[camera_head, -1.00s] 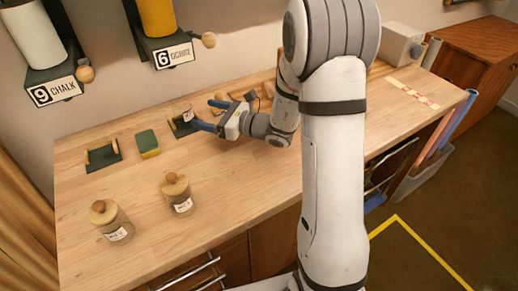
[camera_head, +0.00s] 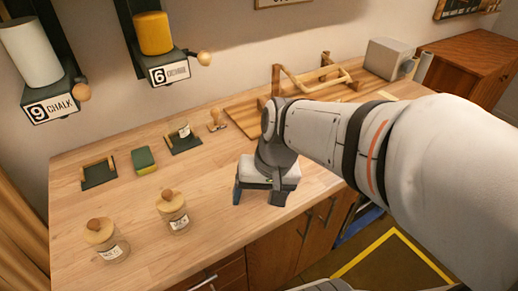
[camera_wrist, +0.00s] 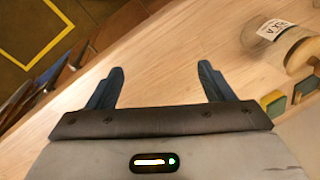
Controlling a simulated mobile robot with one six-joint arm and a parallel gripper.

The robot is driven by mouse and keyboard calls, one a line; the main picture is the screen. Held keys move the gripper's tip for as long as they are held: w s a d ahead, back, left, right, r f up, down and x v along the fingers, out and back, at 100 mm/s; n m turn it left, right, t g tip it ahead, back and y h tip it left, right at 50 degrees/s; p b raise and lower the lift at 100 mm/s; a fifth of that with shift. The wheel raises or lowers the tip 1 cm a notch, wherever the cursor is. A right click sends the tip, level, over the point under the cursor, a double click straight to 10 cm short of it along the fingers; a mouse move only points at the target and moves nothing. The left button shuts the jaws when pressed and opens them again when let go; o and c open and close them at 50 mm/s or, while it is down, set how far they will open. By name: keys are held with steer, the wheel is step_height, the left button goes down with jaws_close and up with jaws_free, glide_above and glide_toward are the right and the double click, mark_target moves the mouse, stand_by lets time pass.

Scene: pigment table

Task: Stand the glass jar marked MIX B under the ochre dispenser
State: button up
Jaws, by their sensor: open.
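The ochre dispenser (camera_head: 155,35), marked 6, hangs on the wall with a yellow cylinder. On the table below it is a dark holder (camera_head: 186,148). A clear, lidless jar with a white label (camera_head: 184,131) appears to stand in it; its label is too small to read. Two lidded glass jars stand in front, one at the left (camera_head: 112,250) and one at the right (camera_head: 179,222); their labels are unclear. A labelled jar (camera_wrist: 282,38) shows in the wrist view, its marking seemingly ending in "X A". My gripper (camera_head: 262,197) is open and empty, right of the lidded jars.
The chalk dispenser (camera_head: 42,65), marked 9, hangs at the left above an empty dark holder (camera_head: 98,176). A green-yellow sponge (camera_head: 145,160) lies between the holders. A wooden stamp-like piece (camera_head: 216,120) and a wooden rack (camera_head: 310,82) stand toward the back.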

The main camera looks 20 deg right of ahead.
steer(key=d, duration=0.1)
steer(key=d+r+n+t+h, duration=0.1)
steer(key=d+n+h, duration=0.1)
steer(key=d, duration=0.1)
steer(key=shift+s+r, duration=0.15)
steer(key=shift+s, duration=0.1)
steer(key=shift+r, duration=0.1)
steer(key=shift+r+t+p, duration=0.3)
steer(key=shift+r+p, duration=0.55)
steer(key=shift+p, duration=0.05)
steer(key=shift+a, duration=0.1)
